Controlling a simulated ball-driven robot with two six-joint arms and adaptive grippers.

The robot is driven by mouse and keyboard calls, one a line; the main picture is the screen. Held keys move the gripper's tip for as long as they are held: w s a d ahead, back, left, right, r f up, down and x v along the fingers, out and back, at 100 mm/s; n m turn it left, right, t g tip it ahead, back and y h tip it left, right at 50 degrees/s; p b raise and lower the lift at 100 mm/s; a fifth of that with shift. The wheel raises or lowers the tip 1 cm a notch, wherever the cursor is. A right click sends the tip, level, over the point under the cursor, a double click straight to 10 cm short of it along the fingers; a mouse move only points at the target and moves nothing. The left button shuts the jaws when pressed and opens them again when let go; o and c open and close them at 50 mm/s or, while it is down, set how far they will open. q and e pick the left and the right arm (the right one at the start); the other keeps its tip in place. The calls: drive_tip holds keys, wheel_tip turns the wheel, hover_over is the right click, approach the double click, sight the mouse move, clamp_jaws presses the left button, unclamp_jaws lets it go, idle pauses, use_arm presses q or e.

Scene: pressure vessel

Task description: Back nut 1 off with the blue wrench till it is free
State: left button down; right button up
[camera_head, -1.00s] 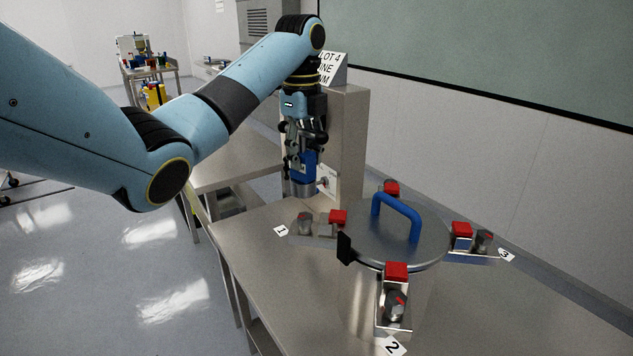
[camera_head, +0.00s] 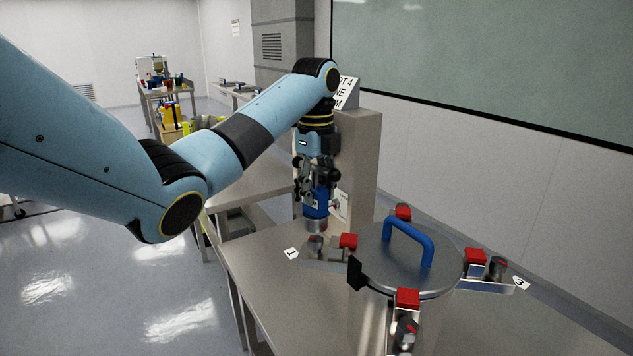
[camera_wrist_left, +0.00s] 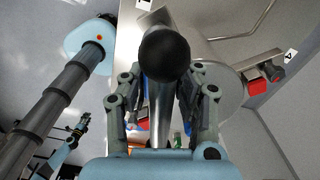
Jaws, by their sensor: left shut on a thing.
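My left gripper (camera_head: 317,180) is shut on the blue wrench (camera_head: 315,211), holding it upright with its metal end down. That end is close above and behind nut 1 (camera_head: 315,246); I cannot tell whether they touch. Nut 1 is a grey knob on the bracket beside label 1 (camera_head: 291,253). In the left wrist view, the gripper's fingers (camera_wrist_left: 165,100) stand on both sides of a metallic shaft with a round black end (camera_wrist_left: 165,53), which hides nut 1. A small dark gripper (camera_wrist_left: 78,130) at the lower left there seems to be my right one; its jaws are too small to read.
The vessel lid (camera_head: 375,262) with its blue handle (camera_head: 409,243) is right of the wrench. Red blocks (camera_head: 408,298) and other nuts (camera_head: 497,267) ring it. A grey upright panel (camera_head: 358,160) stands close behind the gripper. The bench's front left is clear.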

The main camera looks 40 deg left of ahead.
sight(316, 210)
use_arm(q)
drive_tip(key=shift+f, duration=1.25)
drive_tip(key=shift+f+b, duration=0.45)
drive_tip(key=shift+f, duration=0.75)
drive_tip(key=shift+n+p, duration=0.4)
drive_tip(key=shift+p, duration=0.25)
